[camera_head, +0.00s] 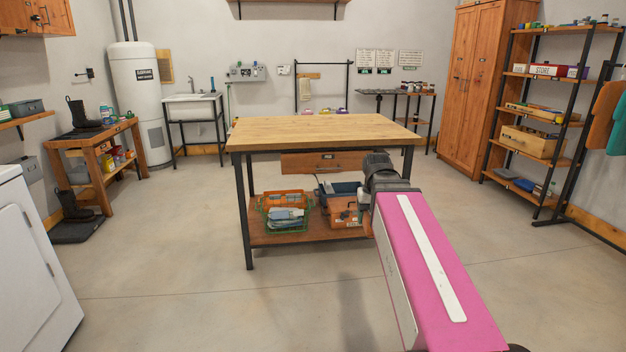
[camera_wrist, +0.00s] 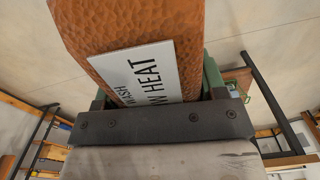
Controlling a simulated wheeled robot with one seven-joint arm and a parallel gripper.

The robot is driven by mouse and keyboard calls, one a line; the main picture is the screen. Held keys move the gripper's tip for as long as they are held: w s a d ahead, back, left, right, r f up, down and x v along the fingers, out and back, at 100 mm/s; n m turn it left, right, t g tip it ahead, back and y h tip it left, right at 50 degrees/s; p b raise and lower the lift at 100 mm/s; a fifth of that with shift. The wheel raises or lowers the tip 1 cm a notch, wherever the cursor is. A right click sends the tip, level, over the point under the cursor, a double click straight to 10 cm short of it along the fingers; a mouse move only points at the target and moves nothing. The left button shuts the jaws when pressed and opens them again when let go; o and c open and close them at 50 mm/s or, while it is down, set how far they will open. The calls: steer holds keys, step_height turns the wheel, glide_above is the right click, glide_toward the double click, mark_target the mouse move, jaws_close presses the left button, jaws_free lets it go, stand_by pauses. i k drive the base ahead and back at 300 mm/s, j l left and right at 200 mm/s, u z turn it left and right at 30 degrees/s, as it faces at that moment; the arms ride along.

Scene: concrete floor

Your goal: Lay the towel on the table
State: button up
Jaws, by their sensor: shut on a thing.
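A brown, dimpled towel (camera_wrist: 135,25) fills the top middle of the wrist view, with a white label reading "WASH" and "W HEAT", partly cut off. My gripper (camera_wrist: 158,110) is shut on the towel at its near end. The rest of the towel runs out of the top of the picture. The table (camera_head: 320,130) stands ahead in the head view, with a bare wooden top, dark legs and a front drawer. My arm reaches toward its front right side. My gripper and the towel cannot be made out in the head view.
A white appliance (camera_head: 30,265) stands at the near left. A shelf rack (camera_head: 548,110) and hanging cloths (camera_head: 605,110) are at the right. The floor around the table is clear.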

mark_target(325, 127)
steer(key=i+u, duration=0.1)
steer(key=i, duration=0.65)
steer(key=i+l, duration=0.15)
steer(key=i, duration=0.6)
steer(key=j+u, duration=0.05)
